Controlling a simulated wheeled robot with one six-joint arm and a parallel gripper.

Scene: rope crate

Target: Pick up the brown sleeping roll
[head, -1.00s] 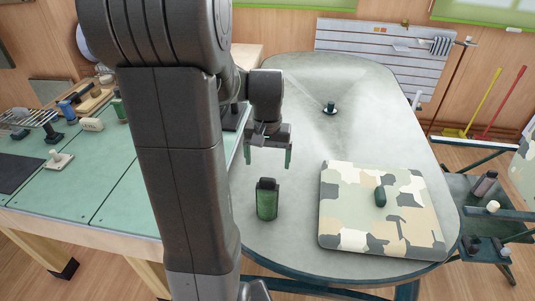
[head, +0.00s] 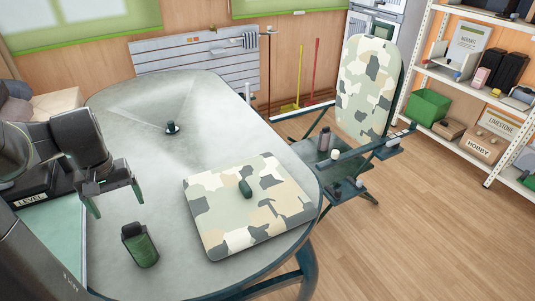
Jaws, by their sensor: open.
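I cannot make out a brown sleeping roll for certain in the head view. A small brownish-grey cylinder (head: 324,139) stands on the dark side tray of the camouflage folding chair, right of the table; I cannot tell what it is. My gripper (head: 116,202) is open and empty at the left, fingers pointing down above the grey oval table (head: 185,110). A green canister with a dark top (head: 139,246) stands on the table below and right of the gripper, apart from it.
A flat camouflage cushion (head: 225,235) lies on the table with a small dark green object (head: 245,187) on it. A small dark knob (head: 171,128) stands farther back. The folding chair (head: 366,90) and a white shelf (head: 440,75) are at right, with clear wooden floor (head: 430,220) in front.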

